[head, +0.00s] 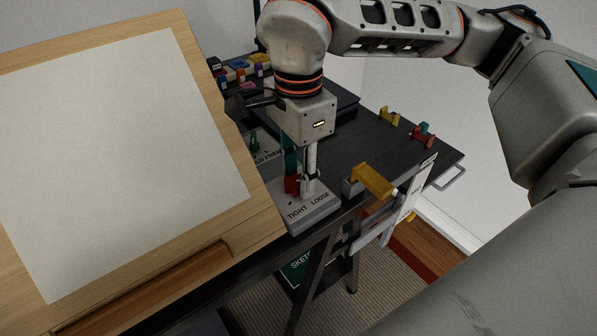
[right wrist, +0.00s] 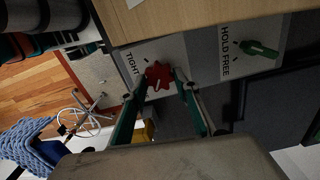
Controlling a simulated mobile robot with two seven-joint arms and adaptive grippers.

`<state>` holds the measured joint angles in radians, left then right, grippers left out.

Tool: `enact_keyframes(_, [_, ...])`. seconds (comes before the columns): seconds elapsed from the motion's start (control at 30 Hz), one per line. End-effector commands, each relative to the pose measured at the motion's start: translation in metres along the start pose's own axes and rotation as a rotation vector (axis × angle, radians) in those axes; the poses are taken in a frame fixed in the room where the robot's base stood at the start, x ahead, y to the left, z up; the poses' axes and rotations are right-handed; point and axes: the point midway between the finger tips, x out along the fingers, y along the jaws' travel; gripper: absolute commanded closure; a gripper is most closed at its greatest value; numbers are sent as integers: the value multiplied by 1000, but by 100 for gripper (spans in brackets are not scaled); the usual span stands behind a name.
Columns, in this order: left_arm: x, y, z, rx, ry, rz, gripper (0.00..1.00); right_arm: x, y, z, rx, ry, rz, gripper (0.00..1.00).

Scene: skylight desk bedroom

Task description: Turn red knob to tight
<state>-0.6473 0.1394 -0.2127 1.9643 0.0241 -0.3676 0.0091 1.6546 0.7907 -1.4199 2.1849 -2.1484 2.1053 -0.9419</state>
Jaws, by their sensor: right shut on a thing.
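The red knob (head: 291,185) stands on a grey plate (head: 300,218) lettered TIGHT on the left and LOOSE on the right. It has a lobed rim and a pale line on its face, and in the right wrist view (right wrist: 160,75) it sits between the fingers. My right gripper (head: 304,187) points down over the plate and is shut on the red knob. In the right wrist view the TIGHT label shows beside the knob; LOOSE is not seen there. Which label the pale line points to I cannot tell. My left gripper is not in view.
A green lever (right wrist: 258,49) on a HOLD/FREE plate (right wrist: 225,62) is next to the knob plate. A tilted drawing board (head: 235,215) stands close on the left. A yellow clamp piece (head: 372,180) sits at the desk edge. Small coloured parts lie at the back of the dark desk (head: 365,150).

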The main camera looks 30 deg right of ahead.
Motion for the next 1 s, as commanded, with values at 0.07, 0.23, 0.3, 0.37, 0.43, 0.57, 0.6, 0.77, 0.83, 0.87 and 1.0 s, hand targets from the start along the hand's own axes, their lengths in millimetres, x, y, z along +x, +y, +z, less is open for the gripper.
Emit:
enact_keyframes(0.07, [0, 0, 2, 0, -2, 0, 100, 0, 0, 0, 13, 0, 1, 91])
enact_keyframes(0.23, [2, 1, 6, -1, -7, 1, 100, 0, 0, 0, 77, 1, -1, 91])
enact_keyframes(0.3, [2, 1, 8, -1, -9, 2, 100, 0, 0, 0, 119, 1, -1, 91])
enact_keyframes(0.37, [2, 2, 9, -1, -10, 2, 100, 0, 0, 0, 163, 1, -1, 91])
enact_keyframes(0.43, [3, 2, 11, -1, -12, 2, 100, 0, 1, 0, 220, 1, 0, 91])
enact_keyframes(0.57, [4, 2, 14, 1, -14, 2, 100, 0, 1, 0, 339, 1, 0, 91])
enact_keyframes(0.6, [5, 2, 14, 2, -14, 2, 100, 0, 2, 0, 378, 1, -1, 91])
enact_keyframes(0.77, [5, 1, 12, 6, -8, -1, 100, 0, 2, 0, 530, 0, -1, 91])
enact_keyframes(0.83, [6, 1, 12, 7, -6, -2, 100, 0, 2, 1, 597, 0, -1, 91])
enact_keyframes(0.87, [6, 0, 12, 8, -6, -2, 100, 0, 2, 1, 626, 0, -1, 91])
enact_keyframes(1.0, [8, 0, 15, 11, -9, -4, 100, 0, 3, 1, 759, 0, -1, 91])
